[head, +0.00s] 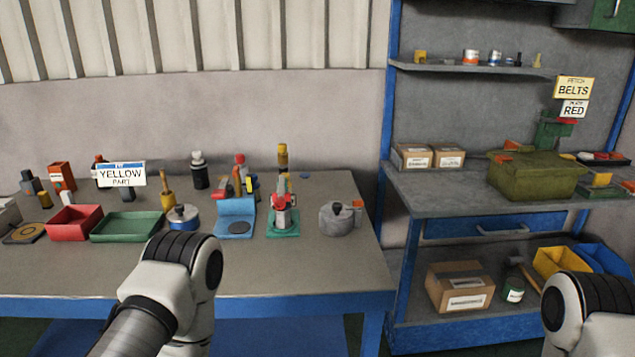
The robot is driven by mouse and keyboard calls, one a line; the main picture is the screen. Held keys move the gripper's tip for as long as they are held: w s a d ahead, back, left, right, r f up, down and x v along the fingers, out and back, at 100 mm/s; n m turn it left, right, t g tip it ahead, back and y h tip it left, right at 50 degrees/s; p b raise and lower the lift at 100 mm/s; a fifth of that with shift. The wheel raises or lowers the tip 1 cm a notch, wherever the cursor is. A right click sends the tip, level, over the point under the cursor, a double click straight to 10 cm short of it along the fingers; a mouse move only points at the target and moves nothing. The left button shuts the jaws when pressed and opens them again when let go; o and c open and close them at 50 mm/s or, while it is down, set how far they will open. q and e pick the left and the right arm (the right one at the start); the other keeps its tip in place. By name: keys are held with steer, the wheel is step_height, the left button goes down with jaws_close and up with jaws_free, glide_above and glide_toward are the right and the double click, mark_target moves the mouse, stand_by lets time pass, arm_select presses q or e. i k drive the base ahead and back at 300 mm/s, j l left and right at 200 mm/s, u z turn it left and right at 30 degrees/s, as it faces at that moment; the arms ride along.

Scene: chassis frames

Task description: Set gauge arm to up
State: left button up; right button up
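No part is plainly marked as the gauge. A small device with a red top and grey body on a green base (283,222) stands on the workbench, left of the round grey pot. A blue L-shaped stand (236,215) with a dark disc on its foot is just left of it. I cannot tell which of these carries the gauge arm, nor how that arm is set. Only links of my two arms show at the bottom of the head view, apart from these devices. Both grippers are out of view.
The workbench (250,275) is bare along its front. A red tray (75,221), a green tray (126,227), a blue-based pot (183,217) and a grey pot (340,217) stand there. At right, a blue-framed shelf unit holds boxes and an olive bin (535,176).

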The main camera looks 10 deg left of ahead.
mark_target(280, 202)
steer(key=i+l+u, duration=0.15)
steer(key=l+u, duration=0.85)
steer(key=l, duration=0.15)
